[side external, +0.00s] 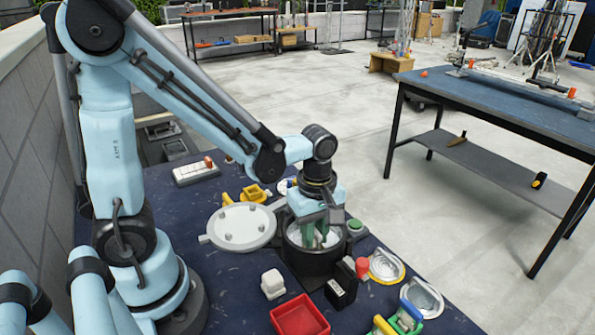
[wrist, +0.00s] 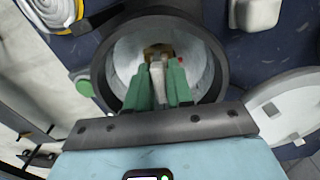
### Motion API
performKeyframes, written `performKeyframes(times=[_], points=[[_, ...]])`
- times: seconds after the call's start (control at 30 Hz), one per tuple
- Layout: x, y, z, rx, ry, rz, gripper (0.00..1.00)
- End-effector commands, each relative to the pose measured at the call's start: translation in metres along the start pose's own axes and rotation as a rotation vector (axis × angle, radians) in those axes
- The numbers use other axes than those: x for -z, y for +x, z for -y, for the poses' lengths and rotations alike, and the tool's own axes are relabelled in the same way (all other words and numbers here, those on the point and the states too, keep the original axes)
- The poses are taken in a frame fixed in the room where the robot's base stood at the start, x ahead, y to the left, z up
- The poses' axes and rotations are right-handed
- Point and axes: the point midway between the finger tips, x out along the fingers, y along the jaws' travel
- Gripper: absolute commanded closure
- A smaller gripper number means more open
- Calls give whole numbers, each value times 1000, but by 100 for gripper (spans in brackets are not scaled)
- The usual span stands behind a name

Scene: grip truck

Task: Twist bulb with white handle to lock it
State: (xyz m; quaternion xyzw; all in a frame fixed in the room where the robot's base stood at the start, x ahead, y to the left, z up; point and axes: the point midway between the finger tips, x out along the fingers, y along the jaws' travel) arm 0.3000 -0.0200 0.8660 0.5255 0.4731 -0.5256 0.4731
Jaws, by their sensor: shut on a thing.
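My gripper (side external: 319,222) points down into a round black housing (side external: 313,262) with a pale, bowl-like inside. In the wrist view, the green fingers of my gripper (wrist: 158,88) are shut on a white handle (wrist: 157,76) near the middle of that housing (wrist: 213,50). A brownish part (wrist: 158,50) shows just beyond the fingertips, likely part of the bulb, but most of it is hidden. A small red spot lies on the bowl's inner wall. In the side view the fingers hide the handle's grip point, and I cannot tell how far the bulb is turned.
A round pale lid (side external: 241,227) lies left of the housing. A red tray (side external: 299,317), a white block (side external: 272,283), a black block (side external: 341,290) and a red knob (side external: 362,267) stand in front. Round reflectors (side external: 386,266) lie to the right. A blue workbench (side external: 500,95) stands beyond clear floor.

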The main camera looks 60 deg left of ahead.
Motion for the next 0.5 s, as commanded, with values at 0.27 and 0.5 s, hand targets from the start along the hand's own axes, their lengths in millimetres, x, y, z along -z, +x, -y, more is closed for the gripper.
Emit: performKeyframes(times=[0.27,0.5], points=[[0,0,0,0,172,0,100],[0,0,0,0,334,0,100]])
